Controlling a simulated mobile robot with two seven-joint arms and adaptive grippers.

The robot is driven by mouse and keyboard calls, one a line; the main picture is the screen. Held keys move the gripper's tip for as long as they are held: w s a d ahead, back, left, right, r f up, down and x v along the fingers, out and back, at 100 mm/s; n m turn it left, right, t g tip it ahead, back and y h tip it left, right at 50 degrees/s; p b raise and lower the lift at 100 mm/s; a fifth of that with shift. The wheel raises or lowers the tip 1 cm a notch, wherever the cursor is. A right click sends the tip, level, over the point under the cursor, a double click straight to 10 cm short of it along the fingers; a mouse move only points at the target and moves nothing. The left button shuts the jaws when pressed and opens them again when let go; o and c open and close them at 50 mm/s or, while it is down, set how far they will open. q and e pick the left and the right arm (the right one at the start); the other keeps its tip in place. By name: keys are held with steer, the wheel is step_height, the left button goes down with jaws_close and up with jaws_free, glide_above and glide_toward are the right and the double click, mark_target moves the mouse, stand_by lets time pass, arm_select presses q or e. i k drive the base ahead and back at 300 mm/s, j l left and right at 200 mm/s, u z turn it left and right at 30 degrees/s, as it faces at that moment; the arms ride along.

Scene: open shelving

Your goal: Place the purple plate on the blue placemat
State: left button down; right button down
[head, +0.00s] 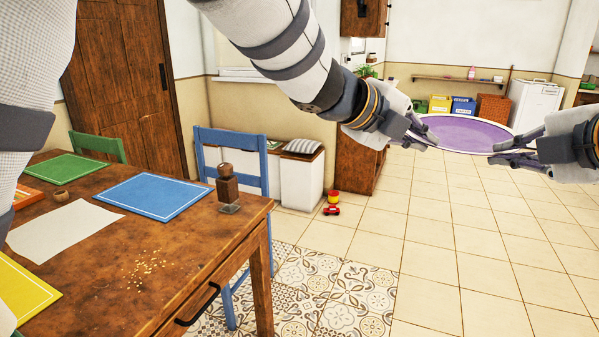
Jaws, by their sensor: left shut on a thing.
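The purple plate (465,134) with a pale rim is held up in the air, tilted, at the upper right. My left gripper (434,136) is shut on the left edge of the plate. My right gripper (493,154) is near the plate's right lower edge, its two fingers apart; I cannot tell whether it touches the plate. The blue placemat (150,196) lies flat and bare on the wooden table at the left, well away from the plate.
The wooden table (105,285) holds a green placemat (64,167), a yellow placemat (22,290), a white sheet (62,229), crumbs and a wooden grinder (228,188) beside the blue placemat. A blue chair (233,140) stands behind the table. Tiled floor is open at the right.

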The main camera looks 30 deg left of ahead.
mark_target(166, 197)
steer(key=i+l+u, duration=0.1)
steer(key=i+u, duration=0.15)
steer(key=i, duration=1.1)
steer(key=i+u, duration=0.35)
steer(key=i, duration=0.3)
steer(key=i+l+u, duration=0.15)
steer(key=i+u, duration=0.15)
steer(key=i, duration=0.3)
steer(key=i+u, duration=0.1)
steer(key=u, duration=0.4)
steer(key=i+u, duration=0.1)
steer(key=u, duration=0.35)
steer(key=i+l+u, duration=0.1)
steer(key=u, duration=1.65)
